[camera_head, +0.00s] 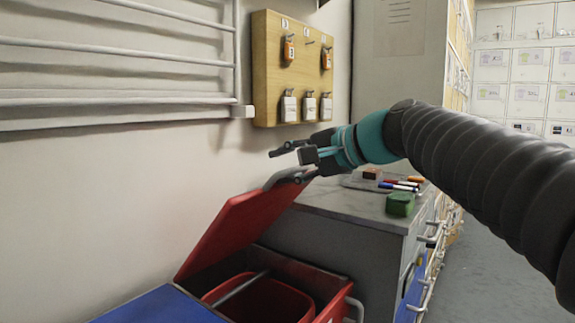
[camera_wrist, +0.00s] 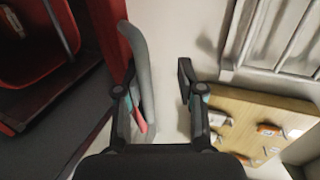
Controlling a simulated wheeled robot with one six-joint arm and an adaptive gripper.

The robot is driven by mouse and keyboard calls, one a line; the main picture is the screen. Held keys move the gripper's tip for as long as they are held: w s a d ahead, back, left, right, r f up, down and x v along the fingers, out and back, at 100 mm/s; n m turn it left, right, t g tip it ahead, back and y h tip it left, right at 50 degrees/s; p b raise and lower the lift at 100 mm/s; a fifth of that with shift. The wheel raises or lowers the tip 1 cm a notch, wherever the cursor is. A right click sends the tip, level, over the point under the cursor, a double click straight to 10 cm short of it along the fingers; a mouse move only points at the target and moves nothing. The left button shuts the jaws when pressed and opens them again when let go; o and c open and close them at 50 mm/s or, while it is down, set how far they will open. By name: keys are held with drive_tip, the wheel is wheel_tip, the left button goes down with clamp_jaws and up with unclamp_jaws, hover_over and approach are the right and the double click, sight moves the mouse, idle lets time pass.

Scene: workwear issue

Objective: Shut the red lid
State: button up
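The red lid (camera_head: 238,222) stands raised and tilted on a red bin (camera_head: 330,283) at the lower middle of the head view. A grey bar handle (camera_head: 286,177) runs along its upper edge. My gripper (camera_head: 291,165) is open at this handle. In the wrist view, the handle (camera_wrist: 147,80) lies between the fingers (camera_wrist: 158,80), close to the left one, with a clear gap to the right one. I cannot tell whether a finger touches it. The lid's red edge (camera_wrist: 107,28) shows left of the handle.
A blue lid (camera_head: 160,306) is beside the red bin. A grey cabinet (camera_head: 340,208) stands right of it, with a green box (camera_head: 400,204) and markers (camera_head: 400,185) on top. A wooden key board (camera_head: 292,75) and a white rack (camera_head: 115,101) are on the wall.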

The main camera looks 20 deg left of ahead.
drive_tip(key=v, duration=1.2)
drive_tip(key=shift+a, duration=0.1)
